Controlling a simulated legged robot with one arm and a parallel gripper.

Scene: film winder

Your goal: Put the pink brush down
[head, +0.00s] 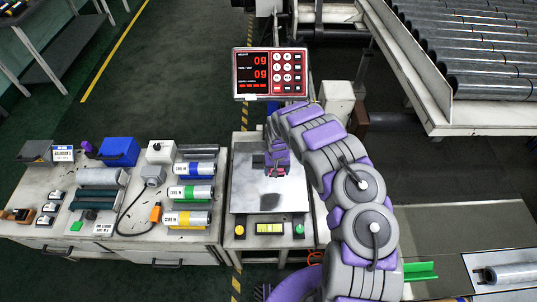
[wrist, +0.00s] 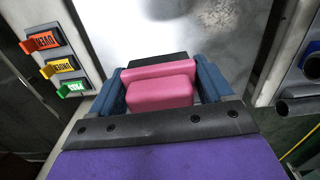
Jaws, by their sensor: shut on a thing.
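The pink brush (wrist: 160,92) is between the two blue-grey fingers of my gripper (wrist: 163,78) in the wrist view, with a dark strip along its far side. My gripper (head: 276,170) is shut on it. In the head view my gripper is over the back half of the shiny steel plate (head: 262,197) of the scale; only a small bit of pink shows there. The wrist view also shows the plate (wrist: 205,40) beyond the brush. I cannot tell whether the brush touches the plate.
A display with keypad (head: 270,73) stands behind the plate. A bench (head: 120,243) at left holds labelled rolls (head: 188,193), a blue box (head: 119,151) and small tools. OVER, UNDER and PASS tags (wrist: 60,68) stand left in the wrist view. The plate's front is clear.

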